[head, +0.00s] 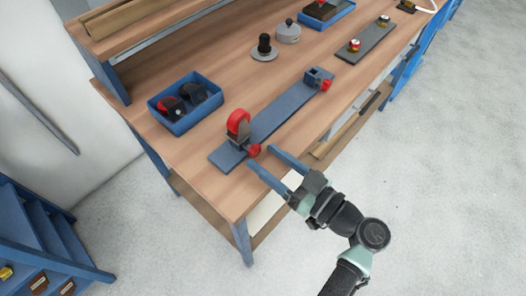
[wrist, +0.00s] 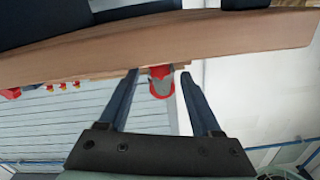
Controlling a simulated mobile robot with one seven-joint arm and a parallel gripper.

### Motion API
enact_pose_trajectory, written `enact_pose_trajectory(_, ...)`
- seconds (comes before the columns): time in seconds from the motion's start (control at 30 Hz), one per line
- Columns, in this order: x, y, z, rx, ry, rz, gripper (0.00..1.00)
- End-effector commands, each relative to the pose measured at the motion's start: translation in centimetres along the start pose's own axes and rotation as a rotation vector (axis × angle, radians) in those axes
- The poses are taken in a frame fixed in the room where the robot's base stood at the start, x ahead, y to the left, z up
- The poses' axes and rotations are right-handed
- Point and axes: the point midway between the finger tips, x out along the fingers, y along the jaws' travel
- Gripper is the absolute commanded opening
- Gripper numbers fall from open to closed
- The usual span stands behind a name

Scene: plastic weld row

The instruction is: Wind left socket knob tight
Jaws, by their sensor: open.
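The left socket stands at the near end of a long blue-grey plate (head: 273,118) on the bench. A red-rimmed part with a dark middle (head: 238,125) stands upright in it. Its red knob (head: 254,150) sticks out toward the bench's front edge. My gripper (head: 262,156) is open, with its blue fingers pointing at this knob. In the wrist view the knob (wrist: 162,83) shows between the two fingertips (wrist: 159,74), with gaps on both sides. I cannot tell how tight the knob is. The right socket (head: 317,76) has its own red knob (head: 326,86) and looks empty.
A blue bin (head: 187,118) with dark and red parts sits left of the plate. A black knobbed piece (head: 264,48), a grey lidded pot (head: 288,32) and another plate (head: 366,45) stand farther back. The floor (head: 440,170) right of the bench is clear.

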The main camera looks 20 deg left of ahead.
Motion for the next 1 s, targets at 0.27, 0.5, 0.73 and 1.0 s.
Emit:
enact_pose_trajectory(0.27, 1.8, 0.0, 0.0, -0.001, -0.001, -0.001, 0.66)
enact_pose_trajectory(0.5, 1.8, 0.0, 0.0, -0.001, -0.001, 0.000, 0.62)
enact_pose_trajectory(0.73, 1.8, 0.0, 0.0, -0.001, -0.001, 0.000, 0.20)
enact_pose_trajectory(1.0, 1.7, 0.0, 0.0, -0.001, -0.001, 0.000, 0.00)
